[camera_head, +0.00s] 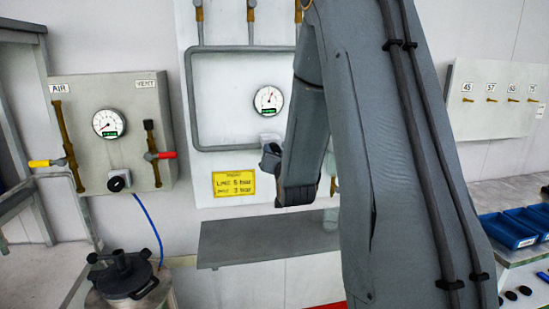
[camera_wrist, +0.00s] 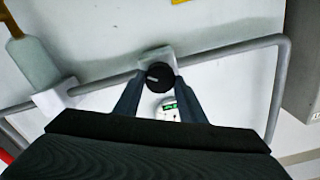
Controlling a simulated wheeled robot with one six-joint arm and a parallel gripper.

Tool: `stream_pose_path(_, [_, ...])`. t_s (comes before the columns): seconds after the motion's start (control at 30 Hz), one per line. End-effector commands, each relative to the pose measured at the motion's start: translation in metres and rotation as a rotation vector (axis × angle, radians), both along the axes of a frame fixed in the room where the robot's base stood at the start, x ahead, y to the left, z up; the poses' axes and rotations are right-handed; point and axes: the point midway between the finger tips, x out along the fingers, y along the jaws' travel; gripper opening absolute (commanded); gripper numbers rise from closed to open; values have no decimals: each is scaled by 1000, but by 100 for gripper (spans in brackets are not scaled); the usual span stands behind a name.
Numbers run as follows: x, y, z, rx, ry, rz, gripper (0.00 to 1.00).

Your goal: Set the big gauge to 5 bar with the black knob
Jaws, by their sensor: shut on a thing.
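A black round knob (camera_wrist: 158,76) with a white mark sits on a pale mount on the wall pipe. My gripper (camera_wrist: 156,84) is shut on it, one finger on each side. In the head view my gripper (camera_head: 270,157) is just below a round white gauge (camera_head: 268,101) on the white panel, and the knob is hidden there. The gauge's needle points up and slightly right; its reading is too small to tell. In the wrist view the gauge (camera_wrist: 167,110) shows only partly between the fingers, with a green label.
A grey box (camera_head: 145,90) at left carries another gauge (camera_head: 109,123), another black knob (camera_head: 119,180), and valves with yellow and red handles. A yellow sign (camera_head: 233,184) and a grey shelf (camera_head: 255,240) are below the pipe. Blue bins (camera_head: 508,231) stand at right.

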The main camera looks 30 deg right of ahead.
Motion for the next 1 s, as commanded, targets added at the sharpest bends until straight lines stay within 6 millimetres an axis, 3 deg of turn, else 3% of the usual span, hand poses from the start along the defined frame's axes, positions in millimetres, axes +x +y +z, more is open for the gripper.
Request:
stream_pose_path(0.2, [0, 0, 0, -1, 1, 0, 14])
stream_pose_path(0.23, [0, 0, 0, -2, 1, 0, 42])
stream_pose_path(0.33, [0, 0, 0, -2, 1, 0, 55])
stream_pose_path(0.67, [-3, 1, 0, -2, 1, 0, 55])
stream_pose_path(1.0, [-45, 13, -1, -3, 1, 0, 55])
